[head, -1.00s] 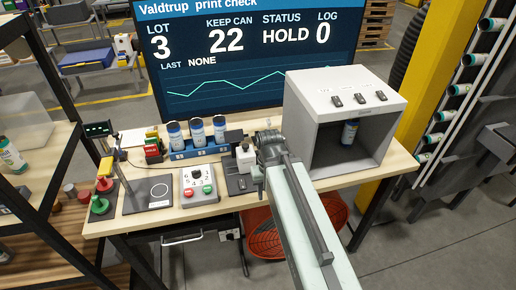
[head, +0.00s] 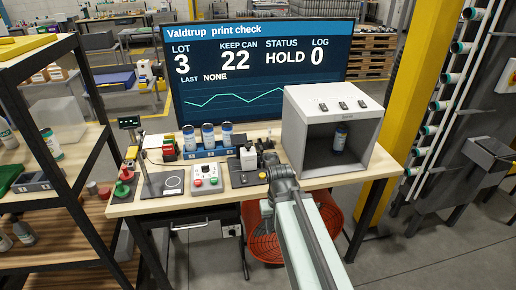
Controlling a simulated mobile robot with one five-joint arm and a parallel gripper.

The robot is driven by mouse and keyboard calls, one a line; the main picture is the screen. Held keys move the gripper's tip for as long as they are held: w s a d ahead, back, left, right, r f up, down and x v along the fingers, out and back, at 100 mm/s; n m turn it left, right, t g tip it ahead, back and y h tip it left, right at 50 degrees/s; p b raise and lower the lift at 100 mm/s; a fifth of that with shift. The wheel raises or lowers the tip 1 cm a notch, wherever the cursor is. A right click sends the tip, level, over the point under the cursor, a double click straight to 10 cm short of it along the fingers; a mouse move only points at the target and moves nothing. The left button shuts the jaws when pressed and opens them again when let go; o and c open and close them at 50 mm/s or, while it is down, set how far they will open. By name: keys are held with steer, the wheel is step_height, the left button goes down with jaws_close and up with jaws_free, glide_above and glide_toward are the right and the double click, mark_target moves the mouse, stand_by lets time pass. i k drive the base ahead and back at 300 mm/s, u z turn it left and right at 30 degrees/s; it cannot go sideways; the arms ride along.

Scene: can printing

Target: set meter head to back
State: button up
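Several devices stand on the wooden bench. A dark plate (head: 240,179) bears a small white block with a dark top (head: 248,158); this may be the meter head, but I cannot be sure. A small display with green digits (head: 129,122) stands on a post at the left, behind a dark plate with a white circle (head: 173,183). My gripper (head: 266,158) is at the far end of my pale arm, just right of the white block. Its fingers are small and partly hidden by my wrist. I cannot tell whether they touch anything.
A control box with red and green buttons (head: 205,179) and a blue rack of cans (head: 203,153) stand left of the gripper. A grey open-fronted booth (head: 300,129) holding one can (head: 340,137) stands right. A dark-framed shelf (head: 95,137) borders the left side.

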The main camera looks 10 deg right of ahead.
mark_target(248, 155)
steer(key=u, duration=0.15)
steer(key=i, duration=0.95)
steer(key=z, duration=0.1)
